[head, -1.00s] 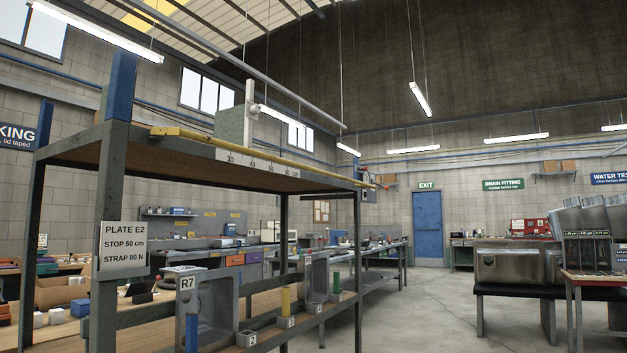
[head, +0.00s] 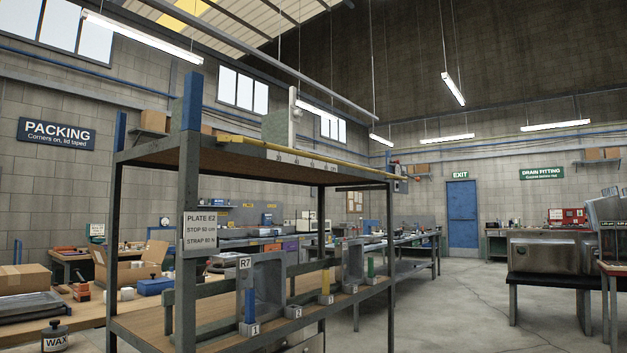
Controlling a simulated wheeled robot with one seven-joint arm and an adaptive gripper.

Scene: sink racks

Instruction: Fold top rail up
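A yellow rail (head: 240,142) runs along the front edge of the top shelf of a steel rack (head: 187,280), lying roughly level with the shelf. A white numbered scale (head: 288,157) is fixed below it. A grey-green block (head: 276,130) with a white upright piece stands on the top shelf behind the rail. A card (head: 199,231) on the near post reads PLATE E2, STOP 50 or 53 cm (the second digit is blurred), STRAP 80 N. My gripper is not in view.
The lower shelf holds a grey sink marked R7 (head: 268,285) and coloured pegs at numbered stops. A packing bench with a cardboard box (head: 25,278) and a WAX jar (head: 54,338) stands at left. Open floor (head: 455,310) lies right of the rack.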

